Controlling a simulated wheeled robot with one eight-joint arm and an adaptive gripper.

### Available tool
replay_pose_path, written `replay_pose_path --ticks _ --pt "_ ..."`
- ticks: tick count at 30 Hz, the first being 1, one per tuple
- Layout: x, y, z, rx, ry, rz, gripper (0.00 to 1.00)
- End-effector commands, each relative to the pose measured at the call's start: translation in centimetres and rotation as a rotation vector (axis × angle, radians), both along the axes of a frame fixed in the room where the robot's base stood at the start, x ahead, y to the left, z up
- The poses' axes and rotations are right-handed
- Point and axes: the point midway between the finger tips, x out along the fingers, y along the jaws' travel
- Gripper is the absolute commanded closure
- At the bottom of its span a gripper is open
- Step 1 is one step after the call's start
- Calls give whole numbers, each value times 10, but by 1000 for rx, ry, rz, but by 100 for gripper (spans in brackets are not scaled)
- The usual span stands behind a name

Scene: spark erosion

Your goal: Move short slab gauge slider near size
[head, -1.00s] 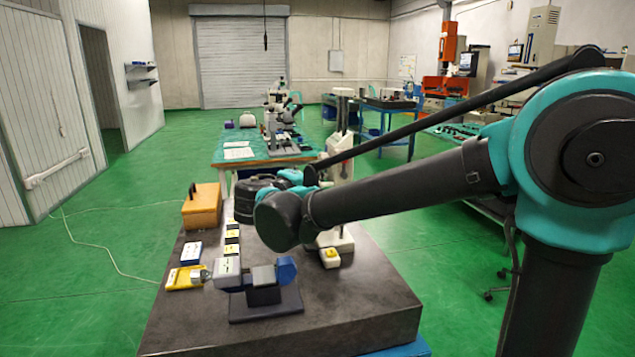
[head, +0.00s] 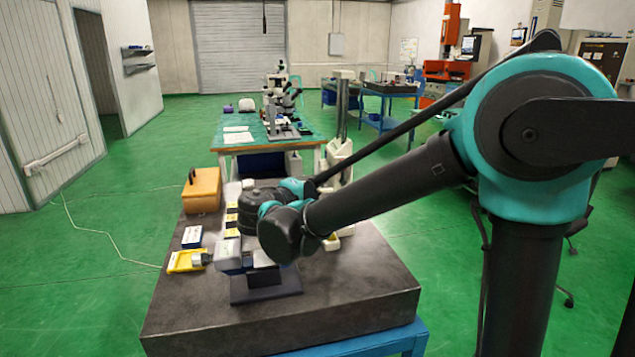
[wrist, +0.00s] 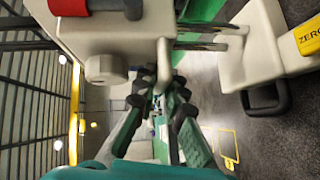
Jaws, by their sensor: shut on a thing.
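The short slab gauge stands on the dark slab (head: 345,300). Its white base (head: 333,243) shows only in part behind my arm in the head view. In the wrist view its white base (wrist: 255,45) is at the right, with thin rods running left to the white slider (wrist: 130,35). The slider has a round knob (wrist: 105,69) and a red part at its top. My gripper (wrist: 160,92) is closed in at the slider; the contact itself is hidden. My arm hides the gripper in the head view. A yellow ZERO label (wrist: 308,35) lies by the base.
The slab's front right is clear. A green-topped bench (head: 255,140) stands behind.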

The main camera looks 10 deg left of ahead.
Motion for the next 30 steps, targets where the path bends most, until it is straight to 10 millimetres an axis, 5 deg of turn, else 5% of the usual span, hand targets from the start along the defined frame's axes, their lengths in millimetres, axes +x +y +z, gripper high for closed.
replay_pose_path --ticks 3,4,6,17,30 --pt "0 1 0 1 1 2 100" --pt "0 1 0 1 1 2 89" --pt "0 1 0 1 1 2 81" --pt "-4 2 1 0 0 2 81" --pt "-78 28 14 0 0 5 81"
